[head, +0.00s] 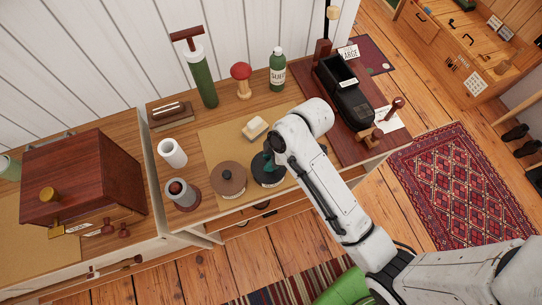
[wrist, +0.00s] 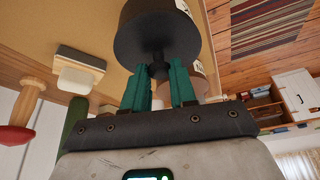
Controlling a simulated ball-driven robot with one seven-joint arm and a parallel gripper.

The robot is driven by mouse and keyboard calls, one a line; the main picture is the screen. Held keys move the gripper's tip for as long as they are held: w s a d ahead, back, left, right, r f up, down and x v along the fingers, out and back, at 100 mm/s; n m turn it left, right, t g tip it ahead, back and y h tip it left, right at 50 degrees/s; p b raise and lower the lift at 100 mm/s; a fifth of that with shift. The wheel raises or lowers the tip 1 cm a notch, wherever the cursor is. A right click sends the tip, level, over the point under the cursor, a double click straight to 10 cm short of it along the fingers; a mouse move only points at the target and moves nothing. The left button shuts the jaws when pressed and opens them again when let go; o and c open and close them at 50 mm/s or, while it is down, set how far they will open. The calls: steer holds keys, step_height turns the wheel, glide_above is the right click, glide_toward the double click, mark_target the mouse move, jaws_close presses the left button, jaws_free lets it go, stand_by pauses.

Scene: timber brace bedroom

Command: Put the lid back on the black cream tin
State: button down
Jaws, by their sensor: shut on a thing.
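The black cream tin (head: 268,178) stands on the tan mat with a pale label on its front. My gripper (head: 272,160) is over it, pointing down. In the wrist view, my gripper's teal fingers (wrist: 160,68) are shut on the knob of the dark lid (wrist: 160,48). The lid lines up with the dark body of the black cream tin (wrist: 145,12); I cannot tell whether it is fully seated. My wrist hides part of the tin in the head view. A brown tin with a knobbed lid (head: 228,177) stands close on the left.
A cream-and-brown brush or block (head: 254,128) lies behind the tins. A white cylinder (head: 172,152), a red mushroom (head: 241,78) and a green bottle (head: 277,70) stand around. A black device (head: 347,100) sits to the right. The mat's back left (head: 218,138) is clear.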

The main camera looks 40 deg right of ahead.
steer(key=c, duration=0.8)
jaws_free()
steer(key=shift+o, duration=0.2)
steer(key=o, duration=0.4)
steer(key=shift+r, duration=3.5)
